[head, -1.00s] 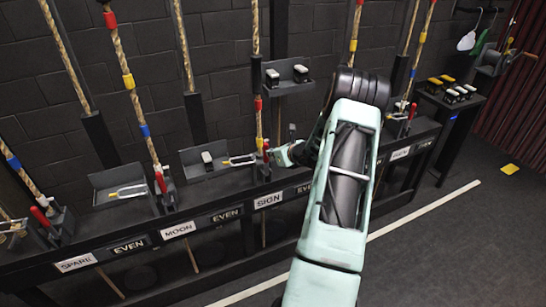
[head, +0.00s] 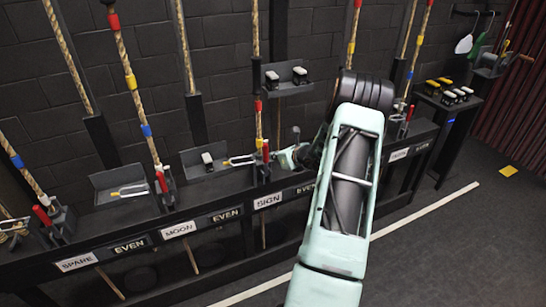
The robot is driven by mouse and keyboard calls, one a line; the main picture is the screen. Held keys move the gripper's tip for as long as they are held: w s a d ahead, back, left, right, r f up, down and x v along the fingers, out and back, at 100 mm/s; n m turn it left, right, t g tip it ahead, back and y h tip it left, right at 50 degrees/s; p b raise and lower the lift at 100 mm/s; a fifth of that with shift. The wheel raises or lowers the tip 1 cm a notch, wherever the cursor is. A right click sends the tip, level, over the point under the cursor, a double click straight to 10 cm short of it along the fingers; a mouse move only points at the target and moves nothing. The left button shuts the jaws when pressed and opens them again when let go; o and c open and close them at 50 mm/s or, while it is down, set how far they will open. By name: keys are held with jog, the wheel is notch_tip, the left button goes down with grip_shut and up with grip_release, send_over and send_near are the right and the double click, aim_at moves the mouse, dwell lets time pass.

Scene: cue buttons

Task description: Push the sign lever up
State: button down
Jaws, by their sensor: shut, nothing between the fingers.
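The sign lever (head: 265,151) is a red handle at the foot of a rope, above the white SIGN label (head: 267,201). It stands roughly upright. My gripper (head: 282,158) is just to the right of the lever and close to it. It is shut and holds nothing. From this view I cannot tell whether its tips touch the lever. My arm comes in from the lower right and hides part of the rail behind it.
A silver tuning fork (head: 240,160) lies just left of the lever. Another red lever (head: 161,182) stands above the MOON label (head: 178,230), and one more (head: 41,215) is near SPARE (head: 76,263). A shelf (head: 288,88) with blocks is above. The floor in front is clear.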

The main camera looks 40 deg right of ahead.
jog(key=d+r+v, duration=0.1)
jog(key=v, duration=0.9)
jog(key=shift+a+r+b, duration=0.2)
jog(key=shift+a+b, duration=0.1)
jog(key=shift+f, duration=0.1)
